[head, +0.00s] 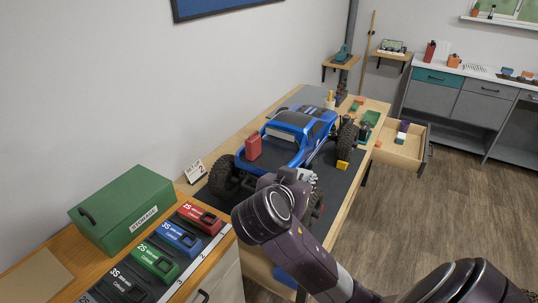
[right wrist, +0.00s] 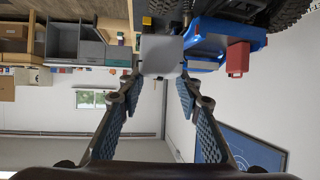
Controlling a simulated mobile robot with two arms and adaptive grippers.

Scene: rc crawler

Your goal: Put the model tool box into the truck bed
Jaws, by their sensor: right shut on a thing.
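The blue truck (head: 300,130) stands on the dark mat of the workbench, its open bed (head: 272,152) toward me. A red canister (head: 254,146) stands at the bed's left side; it also shows in the right wrist view (right wrist: 237,58). My right gripper (head: 298,177) is beside the bed's near right side. In the right wrist view, my right gripper (right wrist: 161,80) is shut on a small plain grey box (right wrist: 162,54), which looks like the model tool box. The box is close to the truck; whether they touch cannot be told. My left gripper is not in view.
A green storage box (head: 122,208) and several labelled battery packs (head: 179,238) occupy the bench's near left end. A number card (head: 195,171) stands behind the truck. An open drawer (head: 402,147) sticks out at the far right. A wall is along the left.

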